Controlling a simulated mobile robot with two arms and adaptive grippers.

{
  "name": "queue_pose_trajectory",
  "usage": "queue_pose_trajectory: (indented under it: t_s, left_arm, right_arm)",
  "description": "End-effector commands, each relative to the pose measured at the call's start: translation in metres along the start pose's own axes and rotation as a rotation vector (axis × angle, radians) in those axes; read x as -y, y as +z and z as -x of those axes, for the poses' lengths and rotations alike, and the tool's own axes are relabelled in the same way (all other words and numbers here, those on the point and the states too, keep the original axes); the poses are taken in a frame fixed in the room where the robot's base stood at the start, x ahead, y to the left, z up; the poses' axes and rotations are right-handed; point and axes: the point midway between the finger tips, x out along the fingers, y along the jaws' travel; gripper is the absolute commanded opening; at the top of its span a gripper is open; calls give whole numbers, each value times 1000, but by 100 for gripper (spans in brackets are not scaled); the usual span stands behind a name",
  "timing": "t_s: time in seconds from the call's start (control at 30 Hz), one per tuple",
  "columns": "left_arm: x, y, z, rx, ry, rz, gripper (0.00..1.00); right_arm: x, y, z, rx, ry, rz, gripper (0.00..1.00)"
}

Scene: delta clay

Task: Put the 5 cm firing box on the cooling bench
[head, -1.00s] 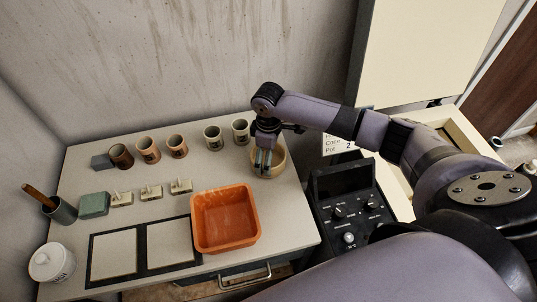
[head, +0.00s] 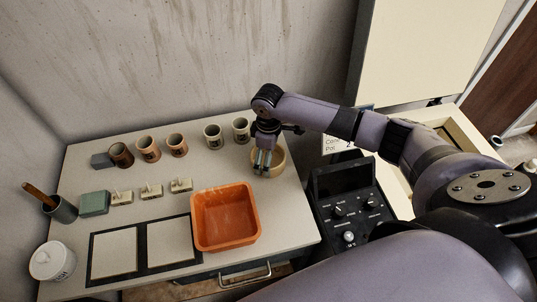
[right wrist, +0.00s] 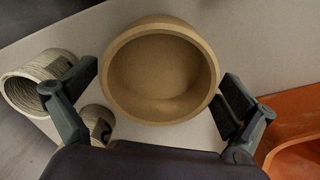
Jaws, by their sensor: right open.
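A round, tan, open-topped clay vessel (head: 279,160), likely the firing box, stands at the right end of the pale worktop (head: 190,196). In the right wrist view the vessel (right wrist: 160,75) is seen from above and looks empty. My right gripper (head: 262,168) is over it, fingers pointing down. In the wrist view the open fingers (right wrist: 160,88) lie on either side of the vessel, with the left finger near its rim; contact cannot be told. My left gripper is not in view. No surface is clearly marked as the cooling bench.
Several cups (head: 176,145) stand along the back, two close left of the vessel. An orange tray (head: 225,243) lies in front. Two framed pale tiles (head: 114,252) are at front left. A control panel (head: 347,205) and open-lidded kiln (head: 466,124) are right.

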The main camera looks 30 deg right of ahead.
Motion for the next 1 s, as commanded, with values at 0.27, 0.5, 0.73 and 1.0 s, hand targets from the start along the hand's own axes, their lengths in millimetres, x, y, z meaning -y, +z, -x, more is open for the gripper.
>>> queue_pose_trajectory:
  t_s: [0.27,0.5,0.73,1.0]
  left_arm:
    - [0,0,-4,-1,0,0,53]
    - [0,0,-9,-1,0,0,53]
    - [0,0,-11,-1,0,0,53]
    - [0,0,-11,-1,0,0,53]
  right_arm:
    - [-1,-1,41,-4,3,1,100]
    - [-1,-1,92,-3,2,0,100]
    - [0,-1,118,-2,0,1,100]
    - [0,0,122,0,-1,0,100]
